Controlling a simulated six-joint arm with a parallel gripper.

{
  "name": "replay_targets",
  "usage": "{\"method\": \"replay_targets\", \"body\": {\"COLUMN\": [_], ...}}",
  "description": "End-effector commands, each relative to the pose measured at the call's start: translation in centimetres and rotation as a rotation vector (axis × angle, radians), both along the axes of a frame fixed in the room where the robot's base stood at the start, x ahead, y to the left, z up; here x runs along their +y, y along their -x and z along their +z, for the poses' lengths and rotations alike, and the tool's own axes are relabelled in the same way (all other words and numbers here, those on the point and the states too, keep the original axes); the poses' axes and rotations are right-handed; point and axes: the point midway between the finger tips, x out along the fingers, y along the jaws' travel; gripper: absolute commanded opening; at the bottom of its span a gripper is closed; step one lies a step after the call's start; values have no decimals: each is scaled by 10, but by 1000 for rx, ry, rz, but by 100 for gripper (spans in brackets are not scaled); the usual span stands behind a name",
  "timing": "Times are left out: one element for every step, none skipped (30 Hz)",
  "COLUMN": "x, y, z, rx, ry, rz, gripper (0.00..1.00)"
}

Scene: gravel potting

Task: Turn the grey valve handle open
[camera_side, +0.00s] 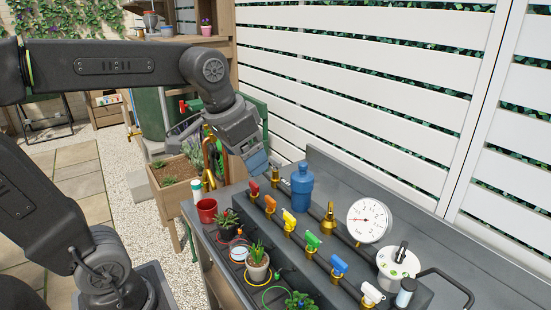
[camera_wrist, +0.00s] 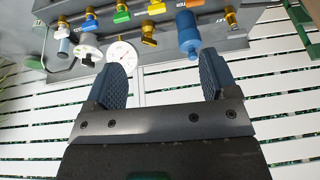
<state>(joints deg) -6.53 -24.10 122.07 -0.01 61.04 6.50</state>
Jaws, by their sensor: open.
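A row of colored valve handles runs along the dark bench. The pale grey-white valve handle (camera_side: 372,293) is at the near right end of the row, past the blue handle (camera_side: 339,265). In the wrist view the pale handle (camera_wrist: 63,27) is at the upper left, small and partly hard to make out. My gripper (camera_side: 272,170) is open and empty, above the far end of the bench near the red handle (camera_side: 254,189), well away from the pale handle. The wrist view shows my gripper (camera_wrist: 163,75) with both fingers wide apart and nothing between them.
A blue bottle-shaped filter (camera_side: 301,187), a brass fitting (camera_side: 329,216), a pressure gauge (camera_side: 369,221) and a white round device (camera_side: 398,263) stand behind the handles. Potted plants (camera_side: 257,262) and a red cup (camera_side: 206,210) stand in front. A white slatted fence (camera_side: 380,90) is behind.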

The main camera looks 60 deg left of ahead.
Motion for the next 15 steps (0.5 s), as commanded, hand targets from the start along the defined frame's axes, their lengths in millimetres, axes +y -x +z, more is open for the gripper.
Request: {"method": "replay_targets", "body": {"x": [12,18,27,34,42,52,60,68,80,89,99,111,121,130,142], "y": [-22,-32,-47,-58,-68,-82,-92,-103,-116,-125,-134,-146,-153,-161,-169], "z": [7,11,15,18,20,22,22,23,22,21,19,16,14,11,7], "rx": [34,52,76,91,110,132,150,166,188,206,222,244,259,273,292], "ry": [-4,-7,-9,-10,-11,-11,-10,-9,-7,-5,-2,2,5,9,14], "rz": [7,9,9,10,10,11,11,11,11,11,11,10,10,10,8], "gripper": [81,81,81,81,81,81,81,81,81,81,81,81,81,81,81]}}
